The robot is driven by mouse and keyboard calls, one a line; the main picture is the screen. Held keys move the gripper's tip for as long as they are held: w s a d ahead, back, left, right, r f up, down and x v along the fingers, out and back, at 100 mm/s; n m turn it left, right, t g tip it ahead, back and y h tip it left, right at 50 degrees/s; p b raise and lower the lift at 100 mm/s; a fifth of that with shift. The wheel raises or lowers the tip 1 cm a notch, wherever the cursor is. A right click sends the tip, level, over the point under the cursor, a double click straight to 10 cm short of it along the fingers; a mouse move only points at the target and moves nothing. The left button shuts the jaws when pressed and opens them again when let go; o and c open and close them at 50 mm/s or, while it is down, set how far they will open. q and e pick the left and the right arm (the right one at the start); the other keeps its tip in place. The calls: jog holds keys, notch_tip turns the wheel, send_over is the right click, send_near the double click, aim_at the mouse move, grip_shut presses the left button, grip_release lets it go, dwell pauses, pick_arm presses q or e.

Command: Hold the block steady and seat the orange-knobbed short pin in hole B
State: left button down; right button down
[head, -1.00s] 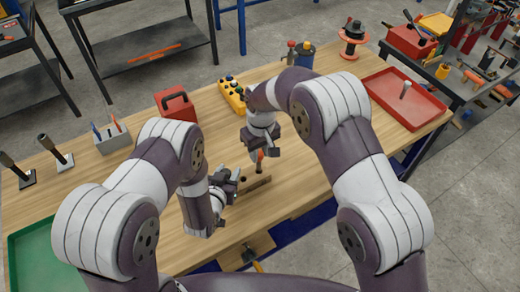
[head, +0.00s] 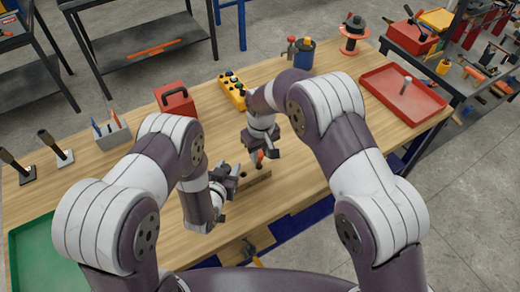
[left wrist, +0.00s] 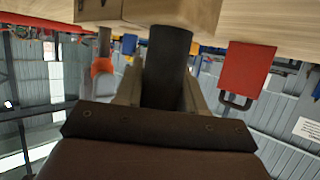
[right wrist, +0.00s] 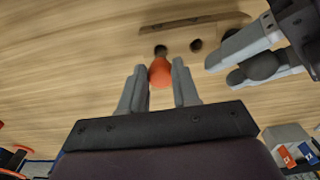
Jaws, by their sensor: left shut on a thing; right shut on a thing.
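The wooden block (head: 253,181) lies on the bench near its front edge. It fills part of the top of the upside-down left wrist view (left wrist: 185,12). My left gripper (head: 230,180) is shut on a dark cylinder (left wrist: 167,65) standing at the block. My right gripper (right wrist: 160,88) is shut on the orange knob (right wrist: 160,73) of the short pin. The knob shows in the head view (head: 260,155), above the block. The pin's grey shaft (left wrist: 103,45) points down at the block. A dark hole (right wrist: 196,45) shows beside the pin. Whether the tip is inside hole B is unclear.
A red toolbox (head: 177,101) and yellow button box (head: 232,88) stand behind the grippers. A red tray (head: 420,105) lies at right, a green tray (head: 35,255) at front left. A clamp (head: 248,252) sits at the front edge. Bench between is mostly clear.

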jog(key=shift+f, duration=0.65)
jog(key=c, duration=0.8)
grip_release()
jog(key=shift+o, duration=0.2)
notch_tip(320, 180, up, 12)
jog(key=shift+s+d, duration=0.2)
jog(key=shift+s, duration=0.05)
